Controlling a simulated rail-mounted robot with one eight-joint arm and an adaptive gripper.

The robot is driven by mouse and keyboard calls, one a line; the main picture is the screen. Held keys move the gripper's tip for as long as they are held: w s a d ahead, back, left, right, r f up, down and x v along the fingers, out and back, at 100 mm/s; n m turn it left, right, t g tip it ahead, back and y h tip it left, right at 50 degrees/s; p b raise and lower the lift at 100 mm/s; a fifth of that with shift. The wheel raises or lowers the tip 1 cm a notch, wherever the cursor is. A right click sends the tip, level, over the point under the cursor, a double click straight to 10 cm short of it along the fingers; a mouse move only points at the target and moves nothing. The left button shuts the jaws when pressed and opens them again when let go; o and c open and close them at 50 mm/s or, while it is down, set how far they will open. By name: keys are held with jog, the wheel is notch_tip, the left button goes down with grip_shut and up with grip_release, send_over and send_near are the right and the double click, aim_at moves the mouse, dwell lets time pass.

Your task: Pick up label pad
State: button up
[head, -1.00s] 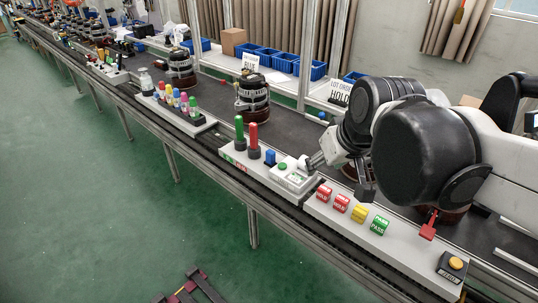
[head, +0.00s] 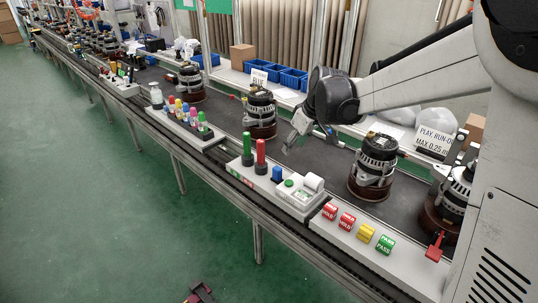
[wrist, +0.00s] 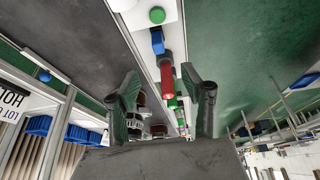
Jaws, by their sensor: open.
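I cannot tell for certain which item is the label pad. A small white block with a rounded top (head: 313,182) sits at the right end of the grey tool tray (head: 298,208), beside a green round button (head: 289,183). Red HOLD (head: 329,211), yellow (head: 365,233) and green PASS (head: 385,245) pieces stand on the neighbouring tray. My gripper (head: 290,143) is above the dark belt, behind the tool tray and apart from these things. In the wrist view my gripper (wrist: 166,92) has its fingers wide apart, with nothing held.
A green handle (head: 247,150), a red handle (head: 260,157) and a blue piece (head: 277,174) stand upright on the tool tray. Alternators (head: 373,166) stand along the belt (head: 315,160). Blue bins (head: 293,79) line the back shelf. Colored bottles (head: 186,112) are further left.

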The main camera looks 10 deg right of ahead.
aim_at(278, 168)
jog(key=shift+n, duration=0.4)
jog(key=x, duration=0.5)
jog(key=w+x, duration=0.1)
jog(key=x, duration=1.1)
jog(key=shift+w+a+r+b, duration=0.15)
jog(key=shift+w+b, duration=0.1)
jog(key=shift+b, duration=0.15)
grip_shut()
